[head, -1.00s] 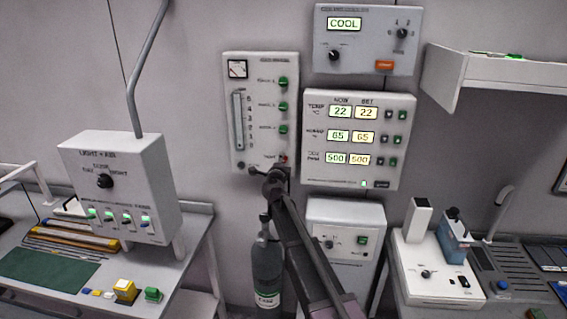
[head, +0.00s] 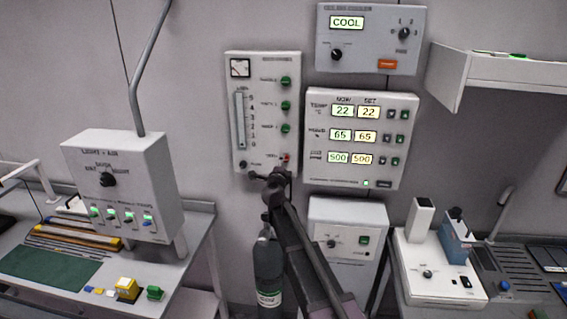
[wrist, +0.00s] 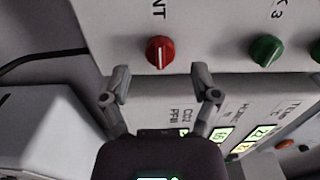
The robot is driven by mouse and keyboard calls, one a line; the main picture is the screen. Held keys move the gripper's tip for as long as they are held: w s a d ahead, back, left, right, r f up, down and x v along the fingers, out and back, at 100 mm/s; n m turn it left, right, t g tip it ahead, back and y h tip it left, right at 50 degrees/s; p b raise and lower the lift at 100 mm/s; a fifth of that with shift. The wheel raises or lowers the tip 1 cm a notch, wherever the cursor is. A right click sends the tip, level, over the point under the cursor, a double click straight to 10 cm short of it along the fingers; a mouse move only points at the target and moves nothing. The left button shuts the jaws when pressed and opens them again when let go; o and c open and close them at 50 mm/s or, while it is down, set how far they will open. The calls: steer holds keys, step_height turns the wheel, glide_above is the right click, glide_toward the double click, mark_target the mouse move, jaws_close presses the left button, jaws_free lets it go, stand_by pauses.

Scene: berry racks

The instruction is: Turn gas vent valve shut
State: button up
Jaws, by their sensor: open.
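The gas vent valve is a red knob (wrist: 160,52) with a pale pointer line, on a white panel under a label ending in "NT". In the wrist view its line runs roughly up and down the picture. In the head view the red knob (head: 285,158) is small, at the lower right of the gas panel (head: 240,165). My gripper (wrist: 160,80) is open and empty. Its two fingers stand apart, left and right of the knob and lower in the picture, not closed on it. In the head view my gripper (head: 269,176) is just below and left of the knob.
Green knobs, one (wrist: 266,50) close by in the wrist view, share the panel. A display box (head: 360,175) stands right of it. A gas cylinder (head: 268,270) stands below, partly behind my arm. A switch box (head: 120,185) is at left.

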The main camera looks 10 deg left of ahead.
steer(key=s, duration=0.8)
steer(key=shift+s+a, duration=0.2)
steer(key=shift+s, duration=0.15)
steer(key=s+d+f+n+g+y, duration=0.7)
steer(key=s+d+f+n+g, duration=0.55)
steer(key=n, duration=0.55)
steer(key=s+d+f+g+h, duration=0.2)
steer(key=s+d+f+h, duration=0.1)
steer(key=s+d, duration=0.5)
steer(key=s+d+f+g+h, duration=0.3)
steer(key=s+d, duration=0.5)
steer(key=shift+s+d, duration=0.25)
steer(key=shift+s, duration=0.15)
steer(key=shift+g, duration=0.25)
